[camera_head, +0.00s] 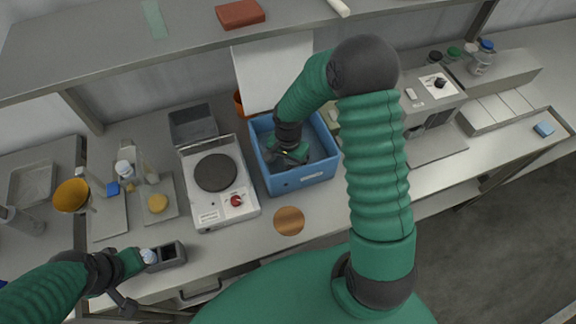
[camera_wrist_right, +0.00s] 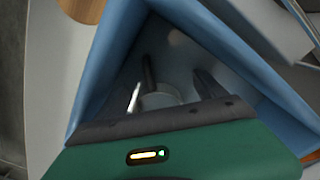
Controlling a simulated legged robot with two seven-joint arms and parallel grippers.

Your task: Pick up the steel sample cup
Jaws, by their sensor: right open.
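The blue bin (camera_head: 305,178) stands on the bench in the middle of the head view. My right gripper (camera_head: 290,155) reaches down into it. In the right wrist view my right gripper (camera_wrist_right: 180,82) has its two dark fingers apart. A grey metallic round thing (camera_wrist_right: 162,98), which looks like the steel sample cup, shows low in the bin near the fingers, partly hidden by the gripper body. I cannot tell whether the fingers touch it. The cup is not clear in the head view.
A hotplate (camera_head: 216,172) with a red knob stands left of the bin, a grey tray (camera_head: 193,126) behind it. A copper-coloured disc (camera_head: 289,221) lies in front of the bin. A shelf (camera_head: 180,38) crosses above.

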